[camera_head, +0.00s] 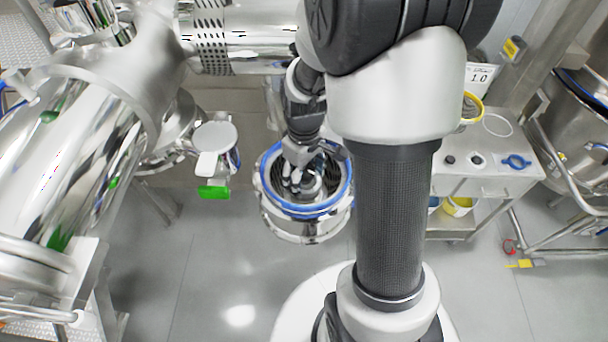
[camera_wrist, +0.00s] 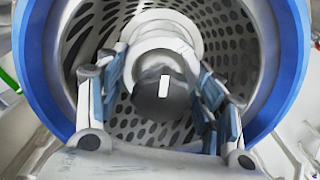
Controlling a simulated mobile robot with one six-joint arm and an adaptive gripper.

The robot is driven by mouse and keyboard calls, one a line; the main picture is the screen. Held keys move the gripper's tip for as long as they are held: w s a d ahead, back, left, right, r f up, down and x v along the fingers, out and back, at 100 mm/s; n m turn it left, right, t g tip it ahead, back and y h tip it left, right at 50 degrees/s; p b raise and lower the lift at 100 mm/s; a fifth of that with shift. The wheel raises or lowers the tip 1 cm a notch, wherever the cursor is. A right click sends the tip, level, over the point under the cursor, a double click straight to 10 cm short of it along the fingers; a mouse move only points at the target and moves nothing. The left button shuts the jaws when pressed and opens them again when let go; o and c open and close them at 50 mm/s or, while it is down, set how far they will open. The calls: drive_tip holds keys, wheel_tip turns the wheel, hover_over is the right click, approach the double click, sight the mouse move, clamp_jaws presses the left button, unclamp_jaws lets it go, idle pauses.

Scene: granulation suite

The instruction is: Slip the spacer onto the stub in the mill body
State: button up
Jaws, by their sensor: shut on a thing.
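The mill body (camera_head: 304,228) is a round steel housing with a blue rim in the head view. In the wrist view its blue rim (camera_wrist: 283,75) surrounds a perforated screen. My gripper (camera_head: 303,186) reaches down inside the rim. In the wrist view its blue-padded fingers (camera_wrist: 161,72) are shut on the spacer (camera_wrist: 160,48), a pale metal ring-like part near the middle of the screen. A dark round face with a white bar shows between the fingers. The stub cannot be told apart clearly, and whether the spacer is around it cannot be seen.
A large steel vessel (camera_head: 70,150) fills the left. A steel cart (camera_head: 490,186) with small parts and a blue ring (camera_head: 516,161) stands at the right. A bracket with a green tag (camera_head: 213,192) is left of the mill body. The floor in front is clear.

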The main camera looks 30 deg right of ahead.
drive_tip(key=o, duration=1.2)
drive_tip(key=shift+o, duration=0.2)
drive_tip(key=shift+r, duration=0.1)
wheel_tip(320, 180, up, 12)
drive_tip(key=shift+f, duration=0.1)
